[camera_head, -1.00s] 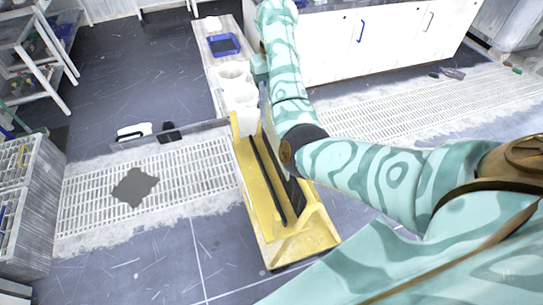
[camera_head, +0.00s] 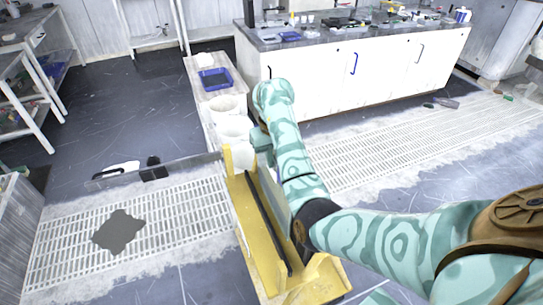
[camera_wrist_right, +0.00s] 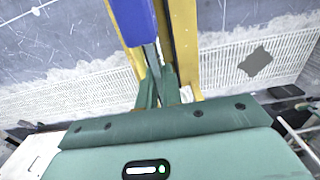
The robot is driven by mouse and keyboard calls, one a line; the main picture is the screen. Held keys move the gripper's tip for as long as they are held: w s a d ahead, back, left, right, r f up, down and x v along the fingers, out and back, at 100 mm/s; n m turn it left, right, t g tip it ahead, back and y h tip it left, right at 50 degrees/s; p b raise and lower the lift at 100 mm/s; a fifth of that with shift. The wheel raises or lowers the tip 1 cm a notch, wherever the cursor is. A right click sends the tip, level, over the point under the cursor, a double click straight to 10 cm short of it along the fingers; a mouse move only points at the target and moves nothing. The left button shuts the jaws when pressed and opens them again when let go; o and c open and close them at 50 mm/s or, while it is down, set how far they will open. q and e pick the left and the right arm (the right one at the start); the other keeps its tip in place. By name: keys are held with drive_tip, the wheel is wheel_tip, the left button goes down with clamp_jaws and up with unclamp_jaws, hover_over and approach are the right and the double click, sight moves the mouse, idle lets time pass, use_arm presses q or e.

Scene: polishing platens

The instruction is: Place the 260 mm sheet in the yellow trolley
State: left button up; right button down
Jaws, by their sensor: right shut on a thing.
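The yellow trolley (camera_head: 240,210) stands on the floor in the middle of the head view, with a dark strip along its length. My right gripper (camera_head: 262,142) is at its far end, partly hidden by my wrist. In the right wrist view, the right gripper's fingers (camera_wrist_right: 158,88) are shut on a thin grey piece with a blue part (camera_wrist_right: 133,22), beside the yellow trolley frame (camera_wrist_right: 184,40). A pale flat panel (camera_head: 272,196) shows between the dark strip and my arm; I cannot tell for sure that it is the 260 mm sheet. My left gripper is out of view.
White buckets (camera_head: 232,128) and a blue tray (camera_head: 215,79) stand on a low bench just beyond the trolley. A white cabinet (camera_head: 350,75) stands behind my arm. A dark patch (camera_head: 119,231) lies on the floor grating at left, beside open floor.

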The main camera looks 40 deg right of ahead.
sight(273, 170)
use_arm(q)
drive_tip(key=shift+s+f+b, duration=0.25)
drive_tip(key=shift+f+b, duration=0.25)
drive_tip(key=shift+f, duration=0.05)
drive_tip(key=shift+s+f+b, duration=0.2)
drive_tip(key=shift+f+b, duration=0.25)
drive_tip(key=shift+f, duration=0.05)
use_arm(e)
wheel_tip(273, 170, down, 4)
drive_tip(key=shift+f, duration=0.1)
drive_tip(key=c, duration=1.6)
unclamp_jaws()
drive_tip(key=shift+f, duration=0.1)
drive_tip(key=shift+o, duration=0.2)
use_arm(q)
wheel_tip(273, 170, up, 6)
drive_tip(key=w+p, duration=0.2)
drive_tip(key=p, duration=0.4)
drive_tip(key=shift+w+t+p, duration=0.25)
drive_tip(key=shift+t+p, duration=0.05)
drive_tip(key=shift+p, duration=0.05)
use_arm(e)
wheel_tip(273, 170, up, 12)
drive_tip(key=shift+s+r, duration=0.1)
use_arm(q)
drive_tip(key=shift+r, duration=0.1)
